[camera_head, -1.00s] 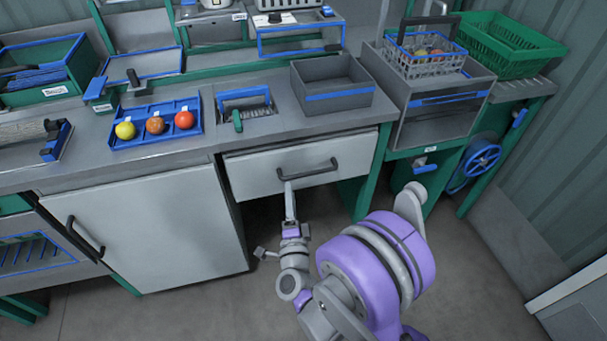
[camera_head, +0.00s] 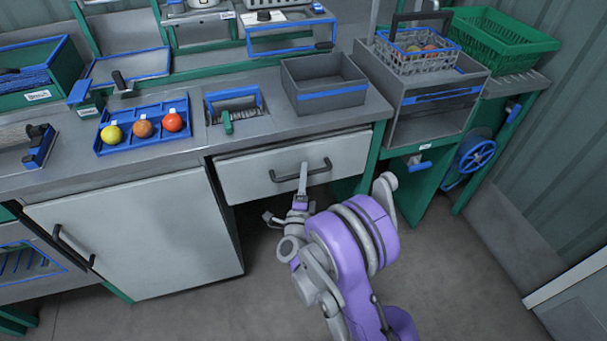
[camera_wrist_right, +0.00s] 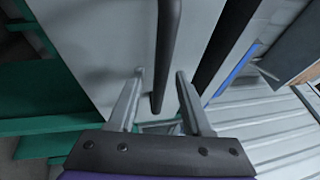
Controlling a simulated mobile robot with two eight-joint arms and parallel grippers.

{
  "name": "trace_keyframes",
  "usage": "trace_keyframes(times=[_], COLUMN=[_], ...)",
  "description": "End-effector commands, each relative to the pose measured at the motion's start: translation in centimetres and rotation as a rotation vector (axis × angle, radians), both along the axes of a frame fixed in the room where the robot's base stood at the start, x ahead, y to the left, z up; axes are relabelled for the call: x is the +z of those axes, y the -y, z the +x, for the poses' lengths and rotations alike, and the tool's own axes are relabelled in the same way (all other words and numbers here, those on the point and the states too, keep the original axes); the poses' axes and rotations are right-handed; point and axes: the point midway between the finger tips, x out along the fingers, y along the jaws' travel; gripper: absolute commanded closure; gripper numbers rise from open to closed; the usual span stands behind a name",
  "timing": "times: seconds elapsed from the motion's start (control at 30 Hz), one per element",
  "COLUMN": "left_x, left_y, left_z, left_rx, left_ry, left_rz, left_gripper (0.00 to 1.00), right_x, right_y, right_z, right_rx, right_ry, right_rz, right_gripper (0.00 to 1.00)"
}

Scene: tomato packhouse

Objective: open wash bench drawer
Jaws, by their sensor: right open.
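The wash bench drawer (camera_head: 245,174) has a pale grey front under the worktop and looks shut. Its dark bar handle (camera_head: 281,178) runs across the front. My right gripper (camera_head: 303,168) is at the middle of the handle in the head view. In the right wrist view, the two fingers of the right gripper (camera_wrist_right: 160,75) are apart, with the dark handle (camera_wrist_right: 167,45) showing between them. I cannot tell whether either finger touches it. The drawer front (camera_wrist_right: 95,40) fills the upper left there. My left gripper is not in view.
A pale cupboard door (camera_head: 140,235) with a dark handle is left of the drawer. A green leg (camera_head: 375,160) and a blue handwheel (camera_head: 476,156) are to the right. A grey bin (camera_head: 325,100) and a blue tomato tray (camera_head: 145,127) stand on the worktop. Floor in front is clear.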

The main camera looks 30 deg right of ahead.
Motion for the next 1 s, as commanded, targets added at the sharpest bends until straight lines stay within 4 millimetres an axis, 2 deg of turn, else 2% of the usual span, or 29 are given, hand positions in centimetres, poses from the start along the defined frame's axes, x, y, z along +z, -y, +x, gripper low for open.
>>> trace_keyframes(times=[0.33, 0.37, 0.6, 0.63, 1.0], left_x=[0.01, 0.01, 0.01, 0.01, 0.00], left_y=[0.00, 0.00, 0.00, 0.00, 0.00], left_z=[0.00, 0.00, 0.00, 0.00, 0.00], left_rx=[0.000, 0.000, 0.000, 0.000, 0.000], left_ry=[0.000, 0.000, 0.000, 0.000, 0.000], left_rz=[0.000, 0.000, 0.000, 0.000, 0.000], left_gripper=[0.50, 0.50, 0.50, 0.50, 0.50], right_x=[0.09, 0.09, 0.09, 0.09, 0.09], right_y=[0.28, 0.28, 0.26, 0.26, 0.26], right_z=[0.42, 0.42, 0.41, 0.41, 0.40], right_rx=[0.001, 0.001, 0.001, 0.001, 0.001], right_ry=[-0.001, -0.001, -0.001, -0.001, -0.001], right_rz=[0.000, 0.000, 0.000, 0.000, 0.000], right_gripper=[0.50, 0.54, 0.97, 1.00, 1.00])
